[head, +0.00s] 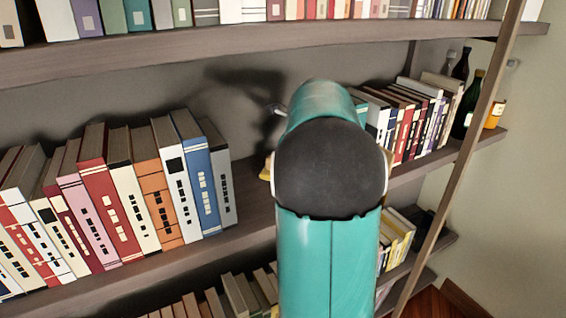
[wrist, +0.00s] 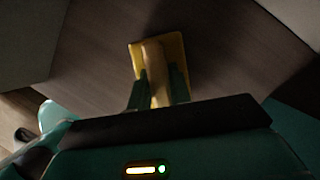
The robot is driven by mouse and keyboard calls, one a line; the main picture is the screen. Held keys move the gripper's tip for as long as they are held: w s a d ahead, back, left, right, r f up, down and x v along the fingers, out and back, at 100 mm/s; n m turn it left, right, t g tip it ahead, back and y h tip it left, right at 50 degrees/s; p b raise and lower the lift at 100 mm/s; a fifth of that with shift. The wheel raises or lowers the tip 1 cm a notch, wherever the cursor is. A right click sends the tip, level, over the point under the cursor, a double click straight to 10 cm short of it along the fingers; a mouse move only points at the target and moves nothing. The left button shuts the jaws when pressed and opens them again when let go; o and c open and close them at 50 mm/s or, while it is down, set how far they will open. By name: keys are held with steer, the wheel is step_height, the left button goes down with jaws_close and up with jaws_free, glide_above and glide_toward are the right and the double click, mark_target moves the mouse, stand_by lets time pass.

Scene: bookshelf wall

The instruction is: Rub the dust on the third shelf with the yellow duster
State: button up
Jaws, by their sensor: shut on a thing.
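The yellow duster (wrist: 174,48) shows in the wrist view as a flat yellow pad with a paler handle. My gripper (wrist: 159,80) is shut on the handle, one teal finger on each side. The pad lies against or just over the brown shelf board (wrist: 95,60); I cannot tell whether it touches. In the head view my teal arm reaches into the gap between books on the middle shelf (head: 252,207) and hides the gripper. I cannot make out any dust.
A row of books (head: 120,190) stands left of the gap, ending in a grey book (head: 219,175). More books (head: 405,125) and dark bottles (head: 468,105) stand to the right. A shelf above (head: 250,40) and an upright post (head: 455,170) bound the space.

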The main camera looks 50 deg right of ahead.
steer(key=shift+s+d+r, duration=0.1)
steer(key=shift+d+r, duration=0.05)
steer(key=shift+r, duration=2.6)
steer(key=shift+r, duration=0.1)
steer(key=shift+r, duration=1.55)
steer(key=shift+r, duration=0.1)
